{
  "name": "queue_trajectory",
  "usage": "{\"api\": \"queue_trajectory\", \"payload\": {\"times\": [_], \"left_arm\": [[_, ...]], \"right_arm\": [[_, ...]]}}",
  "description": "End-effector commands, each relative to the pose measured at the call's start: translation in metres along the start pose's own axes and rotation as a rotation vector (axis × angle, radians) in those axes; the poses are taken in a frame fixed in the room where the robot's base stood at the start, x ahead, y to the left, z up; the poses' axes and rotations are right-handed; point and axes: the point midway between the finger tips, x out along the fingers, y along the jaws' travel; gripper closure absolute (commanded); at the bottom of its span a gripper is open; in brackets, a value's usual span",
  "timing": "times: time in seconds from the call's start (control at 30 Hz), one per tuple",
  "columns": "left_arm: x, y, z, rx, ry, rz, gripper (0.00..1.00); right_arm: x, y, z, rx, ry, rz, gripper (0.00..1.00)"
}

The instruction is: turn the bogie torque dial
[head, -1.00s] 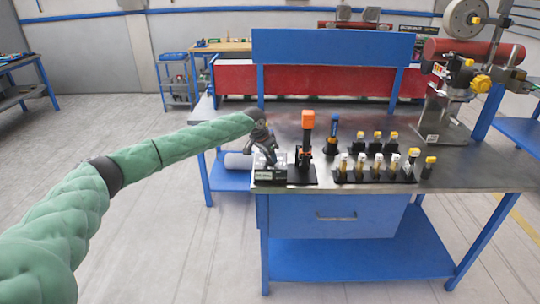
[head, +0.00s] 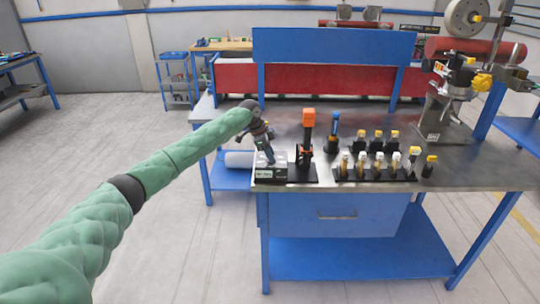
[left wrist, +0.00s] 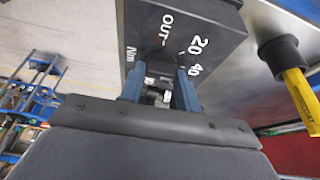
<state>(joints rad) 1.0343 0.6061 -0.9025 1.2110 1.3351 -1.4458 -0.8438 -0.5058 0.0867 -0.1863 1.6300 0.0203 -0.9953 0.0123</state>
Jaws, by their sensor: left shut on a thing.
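The bogie torque dial unit is a dark box (head: 268,174) at the front left corner of the steel-topped bench. In the left wrist view its dark face (left wrist: 195,22) bears the white marks "OUT", "20", "40" and "Nm". My left gripper (head: 269,159) reaches down onto the top of the box, tilted. In the left wrist view its two blue fingers (left wrist: 159,92) are shut on the small metallic dial knob (left wrist: 158,78) at the face. The fingers and wrist hide part of the knob, and I cannot read its pointer. My right gripper is not in view.
An orange-topped tool (head: 308,118) stands close right of the box. A blue-handled tool (head: 334,124) and a black rack (head: 375,175) of several yellow-capped pieces stand further right. A stand with a red cylinder (head: 452,48) is at the bench's right. The bench's left edge is near.

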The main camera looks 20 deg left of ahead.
Motion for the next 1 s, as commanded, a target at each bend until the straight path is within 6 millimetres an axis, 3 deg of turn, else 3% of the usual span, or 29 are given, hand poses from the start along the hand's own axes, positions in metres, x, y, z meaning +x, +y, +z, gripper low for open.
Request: {"api": "queue_trajectory", "payload": {"times": [0.53, 0.57, 0.67, 1.0], "left_arm": [[-0.003, -0.002, -0.001, 0.024, 0.001, 0.006, 0.90], [-0.003, -0.002, -0.001, 0.024, 0.001, 0.006, 0.63], [-0.003, -0.002, -0.001, 0.024, 0.001, 0.006, 0.45], [-0.003, -0.001, 0.000, 0.024, 0.000, 0.008, 0.45]], "right_arm": [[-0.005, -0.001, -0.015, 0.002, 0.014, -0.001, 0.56], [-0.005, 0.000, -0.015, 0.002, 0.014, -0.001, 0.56], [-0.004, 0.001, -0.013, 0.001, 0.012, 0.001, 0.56], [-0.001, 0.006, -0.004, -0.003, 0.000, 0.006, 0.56]]}}
